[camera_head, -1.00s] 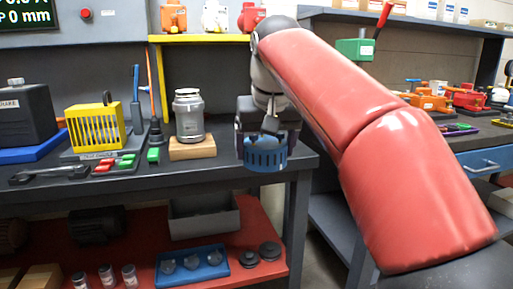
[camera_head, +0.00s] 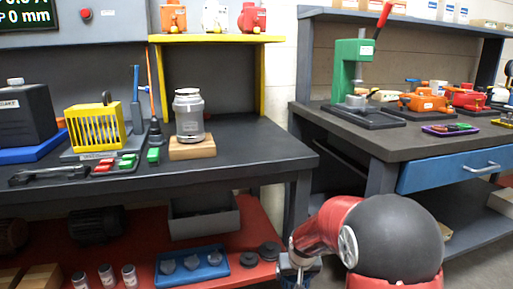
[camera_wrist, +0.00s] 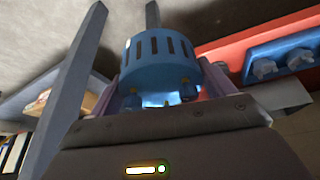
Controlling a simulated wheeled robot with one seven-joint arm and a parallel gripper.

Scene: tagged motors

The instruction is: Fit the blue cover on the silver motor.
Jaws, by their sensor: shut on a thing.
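The silver motor (camera_head: 189,116) stands upright on a wooden block (camera_head: 192,148) on the left workbench in the head view. My gripper (camera_head: 298,266) is low in front of the gap between the benches, below the benchtop and well to the right of the motor. In the wrist view my gripper (camera_wrist: 165,88) is shut on the blue cover (camera_wrist: 160,58), a round slotted cup with small lugs along its lower edge. In the head view the cover cannot be made out clearly.
Left of the motor are a yellow slotted cover (camera_head: 96,128) on a stand and red and green blocks. A yellow shelf (camera_head: 217,39) rises behind the motor. The right bench (camera_head: 420,146) carries a green press (camera_head: 352,68). A lower red shelf (camera_head: 225,262) holds a blue tray (camera_head: 192,265).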

